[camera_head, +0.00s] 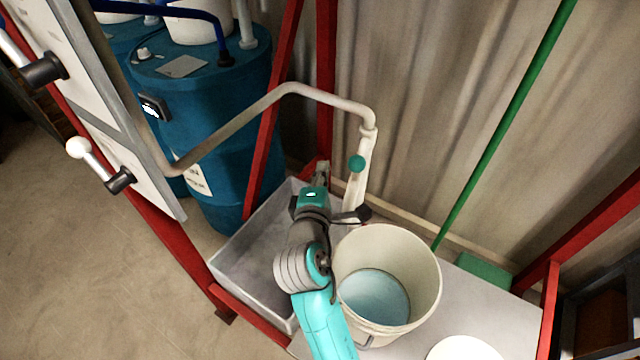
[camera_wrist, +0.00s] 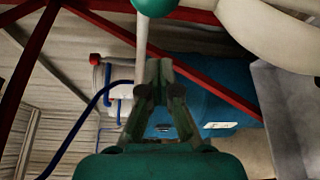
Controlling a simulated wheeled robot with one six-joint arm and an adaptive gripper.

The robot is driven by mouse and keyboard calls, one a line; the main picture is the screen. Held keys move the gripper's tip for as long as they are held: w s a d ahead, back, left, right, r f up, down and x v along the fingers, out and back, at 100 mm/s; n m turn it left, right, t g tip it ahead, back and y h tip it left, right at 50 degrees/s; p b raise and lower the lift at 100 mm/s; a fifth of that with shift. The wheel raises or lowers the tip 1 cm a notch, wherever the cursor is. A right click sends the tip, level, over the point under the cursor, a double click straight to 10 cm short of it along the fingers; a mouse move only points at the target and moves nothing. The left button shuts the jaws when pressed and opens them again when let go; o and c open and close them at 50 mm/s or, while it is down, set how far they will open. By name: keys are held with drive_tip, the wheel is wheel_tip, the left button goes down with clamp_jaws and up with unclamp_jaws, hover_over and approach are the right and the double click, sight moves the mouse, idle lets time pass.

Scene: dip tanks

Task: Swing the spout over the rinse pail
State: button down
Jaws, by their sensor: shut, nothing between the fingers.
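The pale spout pipe (camera_head: 330,98) runs from the left, over the tray, and bends down at its right end. A teal ball knob (camera_head: 357,163) sits on its downturned part; it also shows at the top of the wrist view (camera_wrist: 153,6). The spout's lower end appears beside the rinse pail's left rim; its exact height is unclear. The cream rinse pail (camera_head: 428,270) holds pale blue liquid. My gripper (camera_head: 322,168) is shut and empty, left of the downturned part and apart from the knob. In the wrist view its fingers (camera_wrist: 160,66) point up below the knob.
A grey tray (camera_head: 235,262) lies left of the pail. Blue drums (camera_head: 225,110) stand behind it. Red frame posts (camera_head: 326,75) rise nearby, and a green pole (camera_head: 505,120) leans at right. A panel with white-knobbed levers (camera_head: 90,160) is at left.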

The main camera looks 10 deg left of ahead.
sight(359, 165)
drive_tip(key=shift+w+d+r, duration=0.1)
drive_tip(key=shift+w+d, duration=0.15)
drive_tip(key=shift+d, duration=0.35)
drive_tip(key=shift+w+d+r, duration=0.1)
drive_tip(key=shift+w+d, duration=0.1)
drive_tip(key=shift+d, duration=0.45)
drive_tip(key=shift+w+d+r, duration=0.1)
drive_tip(key=shift+w+d, duration=0.15)
drive_tip(key=shift+d, duration=0.35)
